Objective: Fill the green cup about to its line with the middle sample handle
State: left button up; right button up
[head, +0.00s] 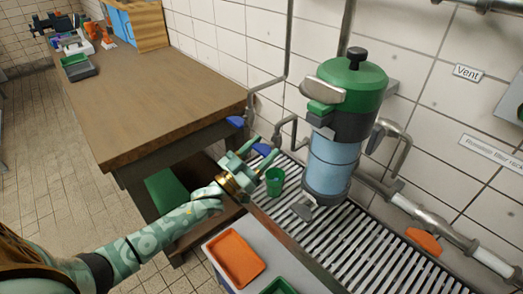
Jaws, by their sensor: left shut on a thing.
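The green cup (275,183) stands upright on the slatted drain grate, just right of my left gripper; its line and any water in it are too small to tell. My left gripper (257,150) reaches over the edge of the grate and is shut on a blue sample handle (262,148), seen between its fingers and partly hidden by them. This looks like the middle handle, below a bent grey pipe (281,130). Another blue handle (236,121) lies to the left, by the bench corner. My right gripper is not in view.
A green-topped filter housing (335,165) stands right of the cup. A wooden bench (150,90) is at the left. An orange tray (236,258) and a green tray (278,287) are in front. An orange handle (424,241) lies right, over the drain grate (345,235).

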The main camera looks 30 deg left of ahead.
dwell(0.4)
pick_arm(q)
jog(key=o, duration=1)
jog(key=p+v, duration=0.1)
jog(key=v, duration=1.5)
jog(key=shift+s, duration=0.25)
jog(key=shift+f, duration=0.1)
